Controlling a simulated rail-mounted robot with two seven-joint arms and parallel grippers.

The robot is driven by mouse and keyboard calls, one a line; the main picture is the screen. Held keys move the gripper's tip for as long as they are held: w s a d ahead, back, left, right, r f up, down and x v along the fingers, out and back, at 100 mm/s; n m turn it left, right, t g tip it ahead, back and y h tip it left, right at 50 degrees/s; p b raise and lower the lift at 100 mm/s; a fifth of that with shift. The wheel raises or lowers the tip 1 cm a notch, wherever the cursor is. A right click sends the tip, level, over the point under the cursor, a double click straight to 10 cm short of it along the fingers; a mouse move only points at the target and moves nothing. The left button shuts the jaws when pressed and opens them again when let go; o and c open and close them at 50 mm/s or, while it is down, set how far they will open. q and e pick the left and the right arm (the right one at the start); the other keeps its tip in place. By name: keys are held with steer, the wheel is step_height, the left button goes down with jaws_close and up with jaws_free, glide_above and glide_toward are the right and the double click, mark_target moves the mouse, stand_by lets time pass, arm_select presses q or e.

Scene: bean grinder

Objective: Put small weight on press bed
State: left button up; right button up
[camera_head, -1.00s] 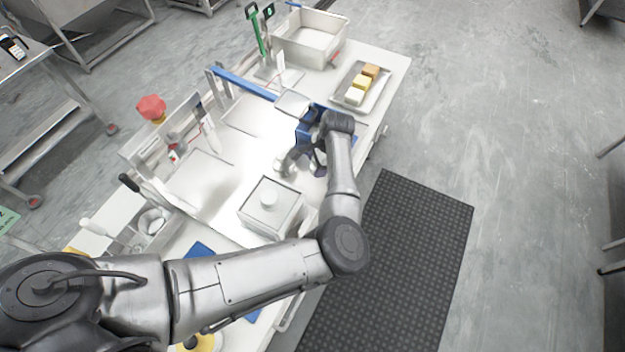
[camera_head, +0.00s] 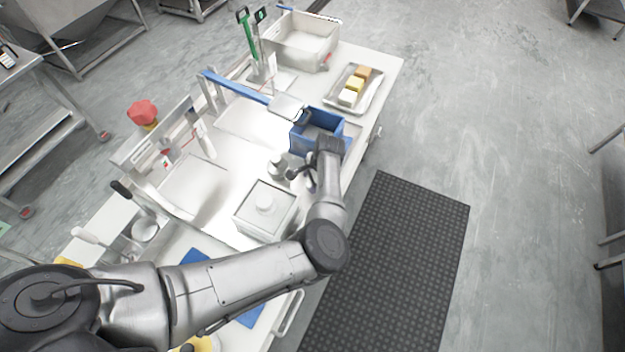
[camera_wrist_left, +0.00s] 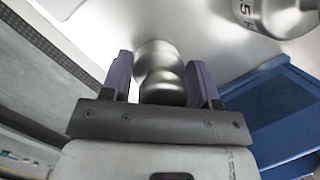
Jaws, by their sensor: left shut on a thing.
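My left gripper (camera_head: 298,178) is low over the white bench, near its right edge. In the left wrist view the purple-padded fingers of the left gripper (camera_wrist_left: 161,85) are shut on the knob of a shiny metal weight (camera_wrist_left: 160,62). In the head view the held weight is too small to make out clearly. A second metal weight (camera_head: 278,166), with a partly visible ".5 k" mark in the wrist view (camera_wrist_left: 282,14), stands close to the gripper. Flat pale plates (camera_head: 192,182) lie on the bench. I cannot tell which is the press bed. My right gripper is out of view.
An open blue bin (camera_head: 345,124) stands just beyond the gripper. A blue lever (camera_head: 235,87), a tray of blocks (camera_head: 372,94) and a white bin (camera_head: 322,52) are farther back. A red knob (camera_head: 142,112) stands at left.

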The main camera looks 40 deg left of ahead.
arm_select(q)
steer(key=shift+f, duration=0.1)
steer(key=o, duration=1.2)
steer(key=shift+o, duration=0.2)
steer(key=shift+r, duration=0.3)
steer(key=v, duration=0.7)
steer(key=shift+w+r, duration=0.1)
steer(key=shift+w, duration=0.05)
steer(key=shift+p+v, duration=0.55)
steer(key=shift+v, duration=1.65)
steer(key=shift+r, duration=0.1)
